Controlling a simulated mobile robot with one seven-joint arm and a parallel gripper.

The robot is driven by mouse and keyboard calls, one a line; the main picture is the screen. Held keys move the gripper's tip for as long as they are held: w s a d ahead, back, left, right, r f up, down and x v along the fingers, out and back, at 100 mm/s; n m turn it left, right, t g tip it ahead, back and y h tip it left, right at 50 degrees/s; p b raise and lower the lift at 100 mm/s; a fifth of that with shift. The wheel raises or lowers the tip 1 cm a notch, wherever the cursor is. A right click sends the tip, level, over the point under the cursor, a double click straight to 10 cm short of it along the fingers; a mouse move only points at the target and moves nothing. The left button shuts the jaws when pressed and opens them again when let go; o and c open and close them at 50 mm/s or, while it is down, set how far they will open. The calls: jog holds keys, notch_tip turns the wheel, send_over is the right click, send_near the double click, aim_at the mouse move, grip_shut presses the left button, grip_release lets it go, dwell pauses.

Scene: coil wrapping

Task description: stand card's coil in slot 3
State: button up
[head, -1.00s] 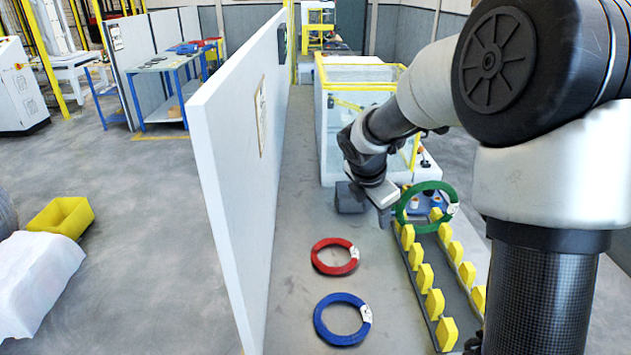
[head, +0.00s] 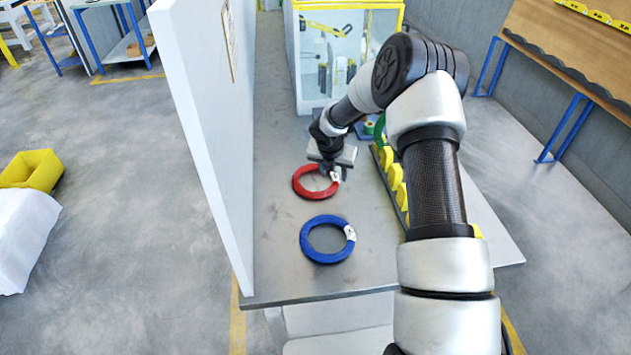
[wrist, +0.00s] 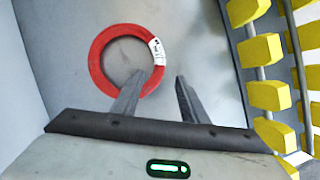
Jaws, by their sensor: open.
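The red coil (head: 315,182) lies flat on the grey table, its white tag toward the rack. It also shows in the wrist view (wrist: 96,63). My gripper (head: 332,176) is over its tag side, open and empty; in the wrist view (wrist: 160,80) the left finger overlaps the ring's lower right and the right finger is outside it. The blue coil (head: 308,241) lies flat nearer the table's front. The green coil (head: 380,127) stands at the rack's far end, mostly hidden. The rack (head: 397,180) has yellow blocks and is partly behind my arm. A card (head: 228,38) hangs on the partition, unreadable.
A white partition (head: 195,110) bounds the table (head: 275,270) on the left. A clear-walled, yellow-edged box (head: 345,60) stands at the back. Free table surface lies around the blue coil.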

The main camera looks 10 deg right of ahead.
aim_at(335, 183)
jog(key=x, duration=0.6)
jog(key=shift+w+f, duration=0.15)
jog(key=shift+f, duration=0.1)
jog(key=shift+r, duration=0.1)
grip_shut()
